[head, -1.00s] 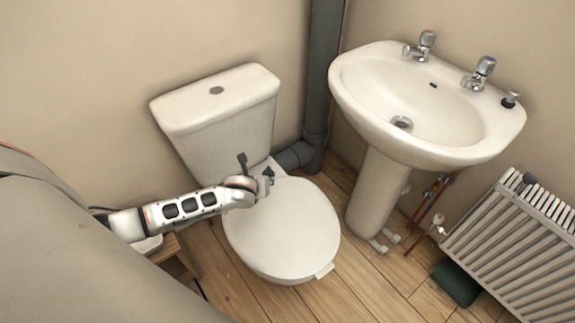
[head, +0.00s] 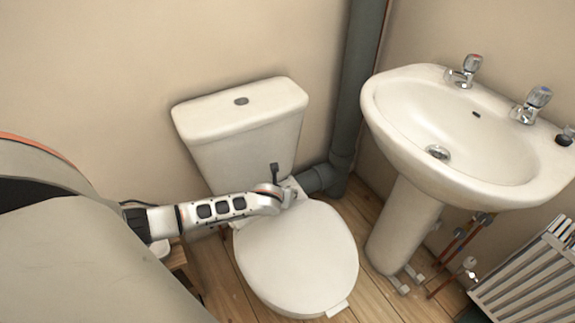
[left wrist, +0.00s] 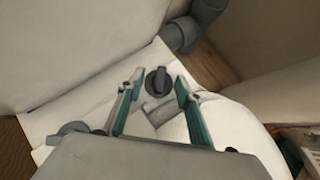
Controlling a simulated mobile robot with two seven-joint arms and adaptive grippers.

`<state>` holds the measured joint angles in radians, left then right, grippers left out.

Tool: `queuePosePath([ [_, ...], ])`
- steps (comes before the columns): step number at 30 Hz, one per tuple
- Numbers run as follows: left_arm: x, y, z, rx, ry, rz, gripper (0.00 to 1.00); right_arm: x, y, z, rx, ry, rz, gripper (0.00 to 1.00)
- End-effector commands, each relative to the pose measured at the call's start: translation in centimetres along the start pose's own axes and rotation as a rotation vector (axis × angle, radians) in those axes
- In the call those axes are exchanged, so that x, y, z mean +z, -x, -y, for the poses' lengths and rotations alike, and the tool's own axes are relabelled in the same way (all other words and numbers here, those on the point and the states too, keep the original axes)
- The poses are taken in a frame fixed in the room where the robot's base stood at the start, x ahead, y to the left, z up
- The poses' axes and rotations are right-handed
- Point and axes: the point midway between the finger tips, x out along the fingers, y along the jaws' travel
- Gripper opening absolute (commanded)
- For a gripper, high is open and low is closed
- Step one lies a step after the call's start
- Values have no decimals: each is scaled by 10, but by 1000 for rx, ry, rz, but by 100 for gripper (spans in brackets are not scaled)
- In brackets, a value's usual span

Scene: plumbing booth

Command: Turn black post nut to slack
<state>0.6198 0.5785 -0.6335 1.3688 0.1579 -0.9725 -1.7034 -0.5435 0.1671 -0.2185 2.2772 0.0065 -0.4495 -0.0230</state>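The black post nut (left wrist: 158,82) is a dark round knob with a raised bar across it. In the left wrist view it sits on the white rear part of the toilet, between the seat and the cistern. My left gripper (left wrist: 159,77) is open, with its two teal-edged fingers on either side of the nut. Gaps show between the nut and both fingers. In the head view my left gripper (head: 290,192) is at the back of the toilet seat (head: 297,260), and the nut cannot be made out there. My right gripper is not in view.
A second grey round fitting (left wrist: 75,128) shows at the left in the left wrist view. The cistern (head: 240,125) rises behind the gripper. A grey waste pipe (head: 355,100) and the washbasin (head: 470,130) stand to the right.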

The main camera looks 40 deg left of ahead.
Motion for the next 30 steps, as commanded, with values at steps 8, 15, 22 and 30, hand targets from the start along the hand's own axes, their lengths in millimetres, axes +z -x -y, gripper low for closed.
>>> queuePosePath([
  [8, 2, 1, 0, -1, 1, 2, 7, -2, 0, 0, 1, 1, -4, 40],
  [15, 1, 1, 1, 1, 3, 1, 0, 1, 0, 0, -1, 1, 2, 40],
  [22, 4, 2, 3, 36, 43, 3, 0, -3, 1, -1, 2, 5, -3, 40],
  [30, 7, 4, 8, 161, 174, 4, 0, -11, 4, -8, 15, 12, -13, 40],
])
